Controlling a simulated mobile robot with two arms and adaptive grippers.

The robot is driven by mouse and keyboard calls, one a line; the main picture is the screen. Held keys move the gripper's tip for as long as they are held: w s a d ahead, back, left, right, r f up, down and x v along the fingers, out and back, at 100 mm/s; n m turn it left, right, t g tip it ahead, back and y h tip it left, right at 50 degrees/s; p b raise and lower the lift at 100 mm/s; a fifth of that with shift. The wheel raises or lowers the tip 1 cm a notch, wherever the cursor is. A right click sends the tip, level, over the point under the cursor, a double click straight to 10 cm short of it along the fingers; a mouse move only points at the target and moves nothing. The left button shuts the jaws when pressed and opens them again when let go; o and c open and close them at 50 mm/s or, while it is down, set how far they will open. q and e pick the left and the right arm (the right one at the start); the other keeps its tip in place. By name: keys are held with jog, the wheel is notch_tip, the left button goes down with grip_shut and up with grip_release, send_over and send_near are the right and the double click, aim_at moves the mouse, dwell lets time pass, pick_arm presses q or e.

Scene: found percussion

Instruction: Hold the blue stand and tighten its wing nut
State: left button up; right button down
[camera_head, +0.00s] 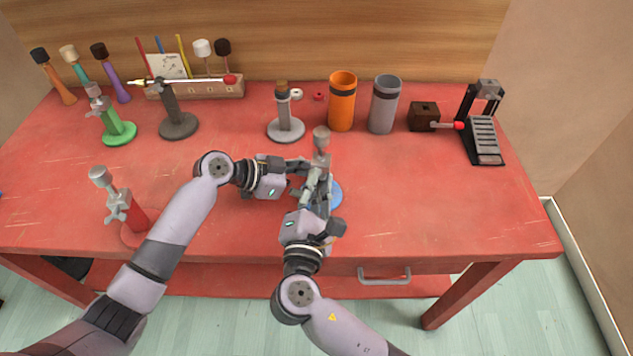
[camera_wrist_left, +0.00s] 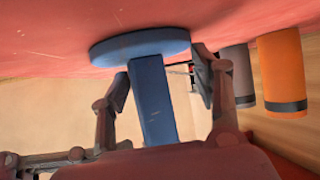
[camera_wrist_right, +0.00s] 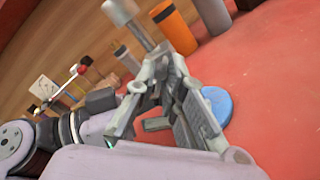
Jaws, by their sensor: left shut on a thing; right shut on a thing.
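The blue stand stands upright near the table's front. Its round base (camera_head: 337,194) shows past my grippers, and its post (camera_wrist_left: 155,100) shows in the left wrist view. A grey rod with a capped top (camera_head: 321,138) rises above it. My left gripper (camera_wrist_left: 160,80) is shut on the blue post, with a finger on either side. My right gripper (camera_head: 318,178) is shut at the stand's grey top fitting, just above the left one; it also shows in the right wrist view (camera_wrist_right: 172,75). The wing nut is hidden between its fingers, and its tightness cannot be seen.
A red stand (camera_head: 135,222) is at front left, and a green stand (camera_head: 119,133) is behind it. A dark stand (camera_head: 178,125) bears a mallet. A grey stand (camera_head: 286,129), orange cup (camera_head: 342,105) and grey cup (camera_head: 384,108) stand behind. The right front is clear.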

jog(key=shift+f+m, duration=0.1)
jog(key=shift+m, duration=3.5)
jog(key=shift+f, duration=0.1)
jog(key=c, duration=1.8)
grip_release()
jog(key=s, duration=0.4)
jog(key=s+a, duration=0.1)
jog(key=s, duration=0.7)
jog(key=shift+a, duration=0.35)
